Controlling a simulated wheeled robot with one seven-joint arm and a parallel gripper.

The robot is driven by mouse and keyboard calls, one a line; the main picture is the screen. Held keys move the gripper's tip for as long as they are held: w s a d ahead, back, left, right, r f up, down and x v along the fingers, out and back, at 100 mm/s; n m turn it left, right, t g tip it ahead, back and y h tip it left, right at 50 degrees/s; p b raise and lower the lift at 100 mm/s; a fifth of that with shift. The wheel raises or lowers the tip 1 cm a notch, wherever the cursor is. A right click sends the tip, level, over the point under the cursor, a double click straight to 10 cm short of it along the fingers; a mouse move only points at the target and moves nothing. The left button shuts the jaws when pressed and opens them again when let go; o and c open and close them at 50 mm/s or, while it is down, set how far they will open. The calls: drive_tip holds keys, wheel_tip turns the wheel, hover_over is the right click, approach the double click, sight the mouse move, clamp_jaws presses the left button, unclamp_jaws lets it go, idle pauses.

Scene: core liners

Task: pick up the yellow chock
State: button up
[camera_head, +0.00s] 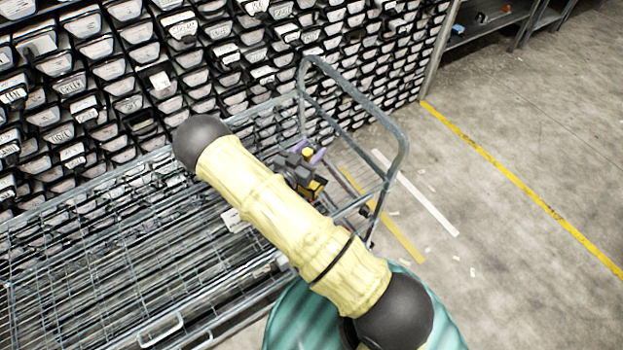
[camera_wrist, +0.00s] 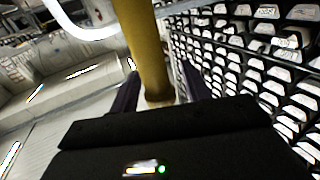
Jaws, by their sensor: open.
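My gripper (camera_head: 312,156), dark with purple fingers, is open beside the cart's upright end frame in the head view. In the wrist view, my gripper (camera_wrist: 160,90) has a finger at each side of a mustard-yellow bar-like shape (camera_wrist: 150,45). It runs down from the top edge to between the fingers, and its far part is cut off. I cannot tell whether this shape is the yellow chock or whether it touches the fingers. My pale yellow arm hides part of the cart there.
A grey wire-mesh cart (camera_head: 75,240) stretches across the left, with a raised tubular end frame (camera_head: 400,135). Behind it stands a wall of labelled bins (camera_head: 130,75). Concrete floor with a yellow line (camera_head: 520,190) lies open at right. A small white label (camera_head: 234,220) shows on the cart.

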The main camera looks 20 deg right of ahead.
drive_tip(key=shift+w+d, duration=0.45)
drive_tip(key=shift+d, duration=0.1)
drive_tip(key=shift+c, duration=0.2)
clamp_jaws()
drive_tip(key=shift+r, duration=0.1)
idle(1.1)
